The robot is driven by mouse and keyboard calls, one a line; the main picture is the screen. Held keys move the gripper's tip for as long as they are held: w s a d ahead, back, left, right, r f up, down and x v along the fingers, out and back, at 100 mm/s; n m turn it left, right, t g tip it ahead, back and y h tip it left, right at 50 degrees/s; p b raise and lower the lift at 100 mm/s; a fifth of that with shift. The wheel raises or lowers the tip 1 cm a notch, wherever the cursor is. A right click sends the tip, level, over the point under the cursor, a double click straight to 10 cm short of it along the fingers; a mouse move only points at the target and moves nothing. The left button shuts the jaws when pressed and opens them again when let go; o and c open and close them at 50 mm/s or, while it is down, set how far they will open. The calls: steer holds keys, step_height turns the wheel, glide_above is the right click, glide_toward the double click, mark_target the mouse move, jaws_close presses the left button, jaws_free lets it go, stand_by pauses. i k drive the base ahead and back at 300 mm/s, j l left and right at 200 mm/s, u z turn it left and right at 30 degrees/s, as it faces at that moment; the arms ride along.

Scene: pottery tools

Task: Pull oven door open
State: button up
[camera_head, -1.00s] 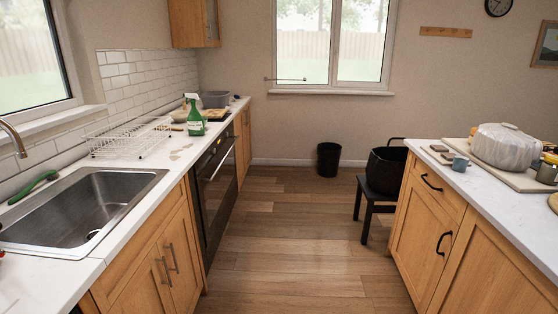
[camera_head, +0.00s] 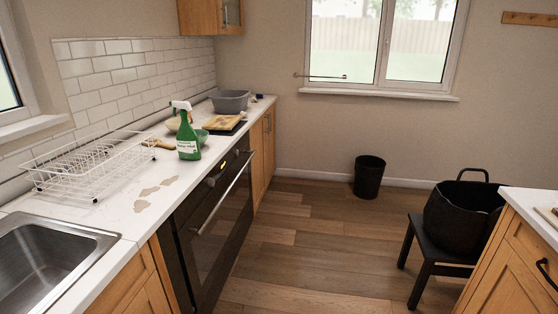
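The oven (camera_head: 212,235) is built into the left counter, below the worktop. Its dark door faces right into the aisle and looks shut. A long silver bar handle (camera_head: 222,194) runs along the upper part of the door. My gripper is not in view, and nothing is touching the handle.
The wooden floor (camera_head: 290,240) in the aisle is clear beside the oven. A black chair (camera_head: 425,262) with a black basket (camera_head: 462,215) stands at right by the island (camera_head: 510,265). A black bin (camera_head: 369,176) stands by the far wall. A green spray bottle (camera_head: 188,140) stands above the oven.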

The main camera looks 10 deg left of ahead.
mark_target(202, 243)
steer(key=i+u, duration=0.15)
steer(key=i, duration=0.45)
steer(key=i+l+u, duration=0.15)
steer(key=i, duration=0.4)
steer(key=i+l+u, duration=0.15)
steer(key=i, duration=0.45)
steer(key=i+u, duration=0.45)
steer(key=i+l+u, duration=0.15)
steer(key=i+u, duration=0.25)
steer(key=i+l+u, duration=0.3)
steer(key=u, duration=0.15)
steer(key=i, duration=0.1)
